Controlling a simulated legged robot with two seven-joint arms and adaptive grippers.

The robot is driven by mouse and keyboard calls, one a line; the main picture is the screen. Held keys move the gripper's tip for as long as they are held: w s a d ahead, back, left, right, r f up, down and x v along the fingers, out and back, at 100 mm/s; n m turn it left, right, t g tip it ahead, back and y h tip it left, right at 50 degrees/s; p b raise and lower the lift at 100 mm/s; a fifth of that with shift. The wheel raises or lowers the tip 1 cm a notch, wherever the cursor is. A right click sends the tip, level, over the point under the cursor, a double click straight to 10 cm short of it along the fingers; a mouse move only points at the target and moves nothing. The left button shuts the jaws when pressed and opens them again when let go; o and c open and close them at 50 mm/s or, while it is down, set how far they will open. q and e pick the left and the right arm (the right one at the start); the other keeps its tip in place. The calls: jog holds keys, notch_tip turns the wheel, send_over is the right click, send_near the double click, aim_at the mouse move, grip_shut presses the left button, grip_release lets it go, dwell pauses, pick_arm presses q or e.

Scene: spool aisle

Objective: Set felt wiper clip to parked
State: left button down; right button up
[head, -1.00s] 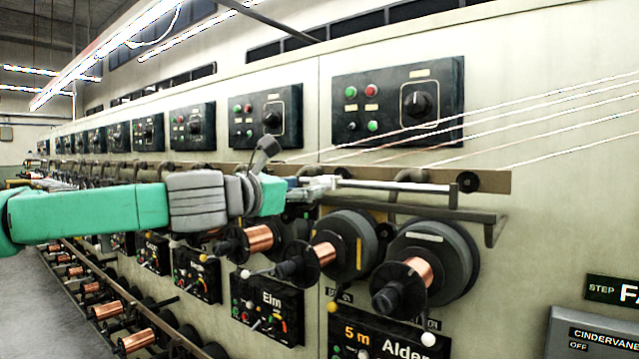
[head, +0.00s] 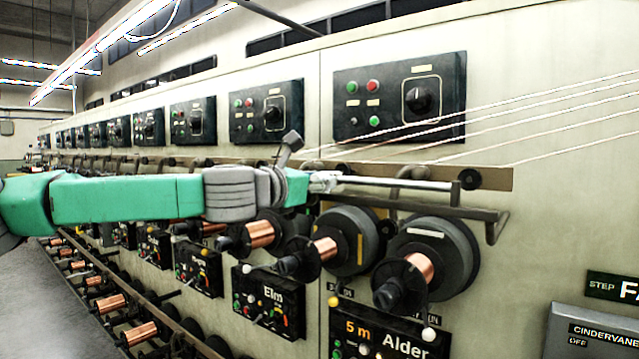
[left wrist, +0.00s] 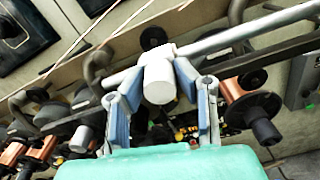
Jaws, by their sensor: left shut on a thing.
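The felt wiper clip (left wrist: 160,78) is a white block with a round, stubby knob, sitting on a pale metal rod (left wrist: 225,38) in the left wrist view. In the head view it is a small white shape (head: 326,180) at the left end of the visible rod (head: 400,184). My left gripper (left wrist: 160,68) has its blue-grey fingers on both sides of the clip, shut on it. In the head view the left gripper (head: 318,182) is small and partly merges with the clip. My right gripper is not in view.
Copper wire spools (head: 420,267) on black hubs sit just below the rod. A dark rail (head: 440,212) runs under it. Thin wires slant across the panel (head: 400,97). An "Alder" display (head: 385,338) is below. The floor aisle (head: 60,300) at left is clear.

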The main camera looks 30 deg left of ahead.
aim_at(430, 190)
pick_arm(q)
jog(key=d+b, duration=0.2)
jog(key=d, duration=0.4)
jog(key=s+d+b, duration=0.1)
jog(key=d+b, duration=0.1)
jog(key=d, duration=0.4)
jog(key=d+f+b, duration=0.1)
jog(key=d+b, duration=0.2)
jog(key=d, duration=0.4)
jog(key=shift+s+d, duration=0.1)
jog(key=shift+s, duration=0.1)
jog(key=shift+d+r, duration=0.1)
jog(key=shift+d, duration=0.4)
jog(key=c, duration=1.3)
grip_release()
jog(key=shift+s, duration=0.1)
jog(key=shift+o, duration=0.2)
jog(key=shift+d+r, duration=0.15)
